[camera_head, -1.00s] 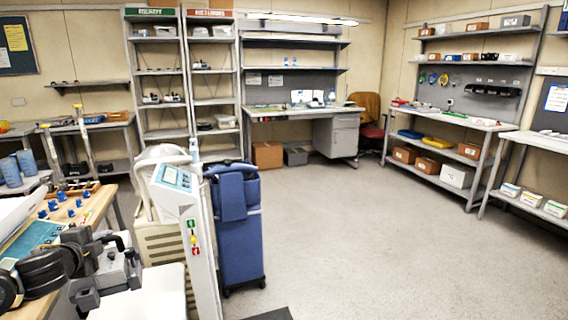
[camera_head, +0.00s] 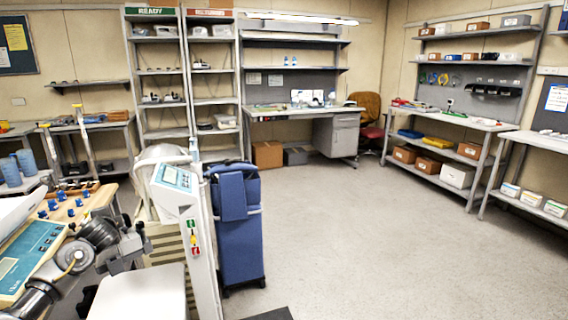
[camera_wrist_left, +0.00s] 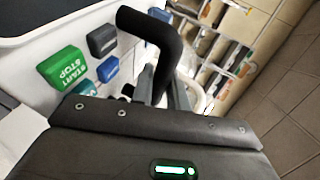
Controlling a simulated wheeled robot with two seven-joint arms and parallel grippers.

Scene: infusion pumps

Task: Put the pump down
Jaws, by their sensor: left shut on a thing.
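The pump (camera_wrist_left: 95,15) shows close up in the left wrist view as a white case with a green START STOP button (camera_wrist_left: 62,68) and blue buttons beside it. A curved black handle (camera_wrist_left: 160,45) rises in front of its face. My left gripper (camera_head: 132,247) is at the lower left of the head view and is shut on the pump; its fingertips are mostly hidden. I cannot clearly make out the pump's case or what lies under it in the head view. My right gripper is out of view.
A white column with a screen (camera_head: 174,178) and a blue cart (camera_head: 237,235) stand close to the right of the gripper. The floor (camera_head: 370,240) beyond is clear.

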